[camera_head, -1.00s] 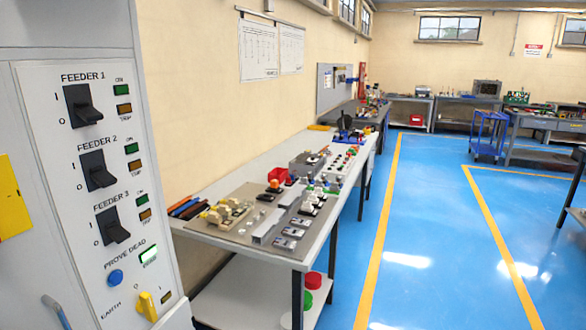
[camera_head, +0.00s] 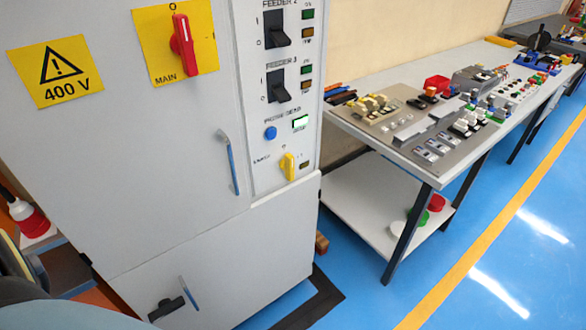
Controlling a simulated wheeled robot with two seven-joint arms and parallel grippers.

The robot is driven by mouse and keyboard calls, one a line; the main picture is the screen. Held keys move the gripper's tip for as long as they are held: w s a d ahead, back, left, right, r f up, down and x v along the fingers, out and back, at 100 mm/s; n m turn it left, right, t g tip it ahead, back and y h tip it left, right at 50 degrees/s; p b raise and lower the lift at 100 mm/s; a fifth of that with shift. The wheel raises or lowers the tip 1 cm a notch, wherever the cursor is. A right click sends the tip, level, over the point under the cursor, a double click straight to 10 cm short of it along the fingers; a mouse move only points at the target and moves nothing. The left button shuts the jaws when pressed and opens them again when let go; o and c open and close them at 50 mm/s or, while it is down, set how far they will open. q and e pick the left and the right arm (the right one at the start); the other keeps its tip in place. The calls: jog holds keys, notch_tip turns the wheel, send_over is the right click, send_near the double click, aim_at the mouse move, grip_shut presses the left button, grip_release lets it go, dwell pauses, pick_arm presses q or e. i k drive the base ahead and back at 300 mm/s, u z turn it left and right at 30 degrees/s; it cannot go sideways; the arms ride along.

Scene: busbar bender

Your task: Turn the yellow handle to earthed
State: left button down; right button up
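The yellow handle (camera_head: 288,166) is at the bottom of the switch panel on the grey cabinet (camera_head: 190,215). It stands roughly upright, beside the earth label. A small dark indicator (camera_head: 304,163) sits to its right and looks unlit. Above the handle are a blue button (camera_head: 270,133) and the prove dead lamp (camera_head: 300,122), which glows green. Neither gripper shows. A pale rounded part of mine fills the bottom left corner.
The red main switch (camera_head: 183,40) is on a yellow plate, with a 400 V sign (camera_head: 55,72) to its left. A blue door handle (camera_head: 229,163) projects left of the panel. A workbench (camera_head: 425,165) with electrical parts stands at right.

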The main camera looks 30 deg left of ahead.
aim_at(287, 164)
jog(key=z, duration=0.2)
jog(key=k, duration=0.25)
jog(key=z, duration=1)
jog(key=k, duration=1.1)
jog(key=z, duration=0.55)
jog(key=i, duration=1.75)
jog(key=u, duration=0.95)
jog(key=i, duration=1.55)
jog(key=u, duration=1.95)
jog(key=i, duration=0.65)
jog(key=u, duration=0.65)
